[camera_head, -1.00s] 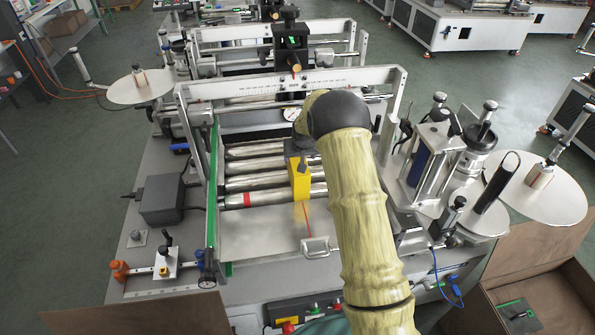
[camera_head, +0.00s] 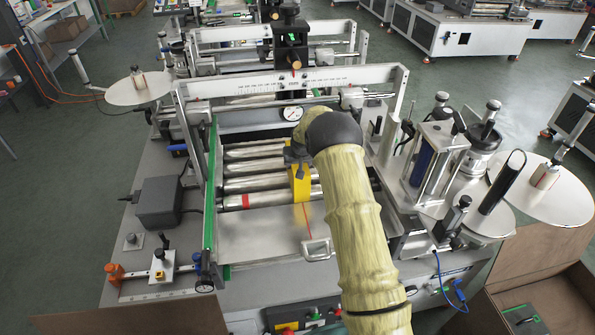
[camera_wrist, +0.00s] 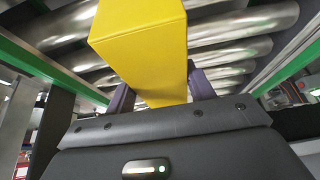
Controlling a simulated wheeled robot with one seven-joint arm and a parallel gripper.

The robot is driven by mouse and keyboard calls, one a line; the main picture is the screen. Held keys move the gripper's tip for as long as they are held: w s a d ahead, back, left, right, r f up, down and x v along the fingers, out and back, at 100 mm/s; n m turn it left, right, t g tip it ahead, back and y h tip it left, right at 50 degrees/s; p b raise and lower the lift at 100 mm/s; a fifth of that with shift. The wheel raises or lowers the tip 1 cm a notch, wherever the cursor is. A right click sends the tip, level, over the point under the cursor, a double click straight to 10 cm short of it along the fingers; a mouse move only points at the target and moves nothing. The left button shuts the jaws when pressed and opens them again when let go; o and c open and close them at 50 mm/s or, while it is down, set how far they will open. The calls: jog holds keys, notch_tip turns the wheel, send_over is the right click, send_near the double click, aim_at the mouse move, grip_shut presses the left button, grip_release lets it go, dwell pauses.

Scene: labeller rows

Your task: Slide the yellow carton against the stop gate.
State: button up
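The yellow carton (camera_head: 301,186) stands on the metal rollers, close to their front end. My gripper (camera_head: 297,160) reaches down over it from behind and is partly hidden by my arm. In the wrist view the carton (camera_wrist: 150,45) fills the space between my two dark fingers (camera_wrist: 160,92); one lies close along each side, and the gripper looks shut on it. The carton stays low over the rollers.
A green side rail (camera_head: 210,190) runs along the left of the rollers (camera_head: 255,167). A ruled crossbeam (camera_head: 290,82) with a dial gauge (camera_head: 292,113) spans the line behind. Label reels and posts (camera_head: 480,200) crowd the right. Bare plate (camera_head: 255,235) lies in front.

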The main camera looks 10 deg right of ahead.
jog(key=c, duration=0.3)
jog(key=shift+c, duration=0.2)
jog(key=shift+r, duration=0.3)
jog(key=shift+s, duration=0.2)
jog(key=s+b, duration=0.3)
jog(key=s, duration=1.5)
jog(key=shift+b, duration=0.35)
dwell(3.8)
jog(key=shift+s+f, duration=0.1)
jog(key=shift+f, duration=0.15)
dwell(0.8)
